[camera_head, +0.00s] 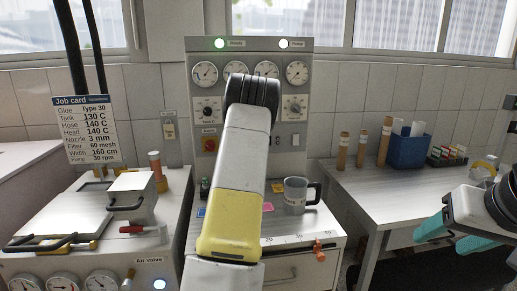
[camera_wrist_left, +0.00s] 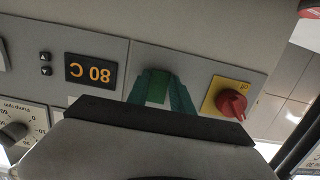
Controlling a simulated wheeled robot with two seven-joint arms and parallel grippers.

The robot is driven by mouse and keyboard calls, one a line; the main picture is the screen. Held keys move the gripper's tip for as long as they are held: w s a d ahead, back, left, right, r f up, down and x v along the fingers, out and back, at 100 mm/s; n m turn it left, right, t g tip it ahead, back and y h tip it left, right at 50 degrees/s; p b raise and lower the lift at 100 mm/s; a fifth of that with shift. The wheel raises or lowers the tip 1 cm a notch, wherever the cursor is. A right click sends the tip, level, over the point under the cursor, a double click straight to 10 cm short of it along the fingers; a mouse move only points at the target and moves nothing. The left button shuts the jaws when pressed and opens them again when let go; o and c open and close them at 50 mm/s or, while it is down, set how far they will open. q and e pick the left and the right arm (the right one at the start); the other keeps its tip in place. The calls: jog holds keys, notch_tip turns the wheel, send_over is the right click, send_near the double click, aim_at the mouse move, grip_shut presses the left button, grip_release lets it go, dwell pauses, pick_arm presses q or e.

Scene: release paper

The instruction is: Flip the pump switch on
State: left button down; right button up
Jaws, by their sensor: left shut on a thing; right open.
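The control panel (camera_head: 246,52) stands at the back centre in the head view. My left arm rises in front of it and hides its middle and my left gripper there. In the left wrist view, turned upside down, the green fingers of my left gripper (camera_wrist_left: 163,90) are at the panel, between the 80 C display (camera_wrist_left: 90,72) and a red knob (camera_wrist_left: 231,104) on a yellow plate. They are shut on a small part that they mostly cover; I cannot tell whether it is the pump switch. My right gripper (camera_head: 455,238) is open and empty at the right, away from the panel.
A grey mug (camera_head: 295,195) stands on the bench right of my left arm. A job card (camera_head: 86,130) is at the left, above a grey machine. The right table holds brown tubes (camera_head: 362,148) and a blue bin (camera_head: 408,152). An orange-handled slider (camera_head: 319,250) is at the bench front.

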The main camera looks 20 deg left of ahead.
pick_arm(q)
jog(key=c, duration=1.1)
grip_release()
jog(key=shift+v, duration=3.9)
